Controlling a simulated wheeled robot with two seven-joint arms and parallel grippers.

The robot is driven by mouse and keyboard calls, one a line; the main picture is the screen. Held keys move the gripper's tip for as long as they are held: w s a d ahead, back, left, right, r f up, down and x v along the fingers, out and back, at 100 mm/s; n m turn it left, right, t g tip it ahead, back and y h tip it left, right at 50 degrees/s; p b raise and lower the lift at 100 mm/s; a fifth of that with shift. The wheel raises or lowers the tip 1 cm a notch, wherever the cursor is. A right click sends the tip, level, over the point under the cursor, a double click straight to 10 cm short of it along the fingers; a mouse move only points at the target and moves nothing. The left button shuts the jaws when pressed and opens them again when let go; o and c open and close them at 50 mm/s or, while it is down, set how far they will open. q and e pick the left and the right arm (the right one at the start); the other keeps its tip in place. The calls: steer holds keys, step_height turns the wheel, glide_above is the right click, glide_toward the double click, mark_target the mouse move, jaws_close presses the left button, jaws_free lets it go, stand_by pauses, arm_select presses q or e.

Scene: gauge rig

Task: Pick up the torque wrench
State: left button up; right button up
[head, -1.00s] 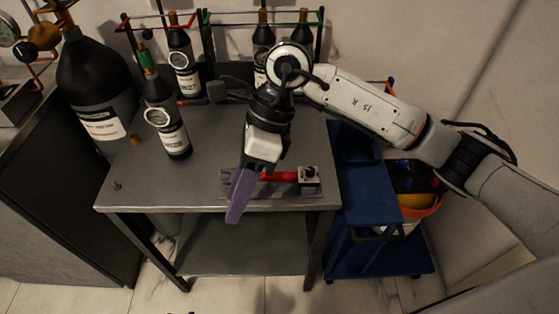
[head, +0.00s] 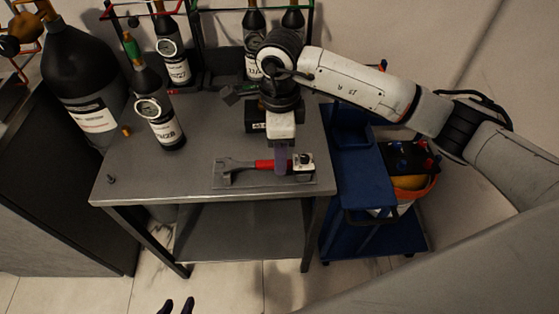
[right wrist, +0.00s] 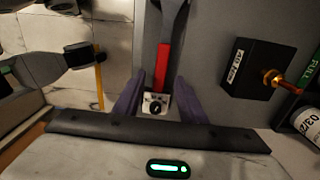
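The torque wrench (head: 265,166) lies flat on a thin plate (head: 222,184) near the table's front edge. It has a grey open jaw at the left, a red handle and a white end block with a black knob. My right gripper (head: 281,172) points down over the handle near the end block. In the right wrist view, the right gripper (right wrist: 160,106) is open, with purple fingers either side of the wrench (right wrist: 163,68) and visible gaps. Contact with the plate cannot be told. My left gripper (head: 178,306) shows only dark, separated fingertips at the bottom edge.
A black box (right wrist: 258,70) with a brass fitting stands beside the wrench. A gauged bottle (head: 157,112) stands on the table's left, with several bottles in racks behind. A blue cart (head: 372,195) stands right of the table (head: 130,180). The table's front left is mostly clear.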

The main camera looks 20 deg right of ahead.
steer(key=shift+f, duration=0.7)
jaws_close()
steer(key=shift+r, duration=0.1)
step_height(320, 180, up, 10)
steer(key=shift+b, duration=0.35)
steer(key=c, duration=0.7)
jaws_free()
jaws_close()
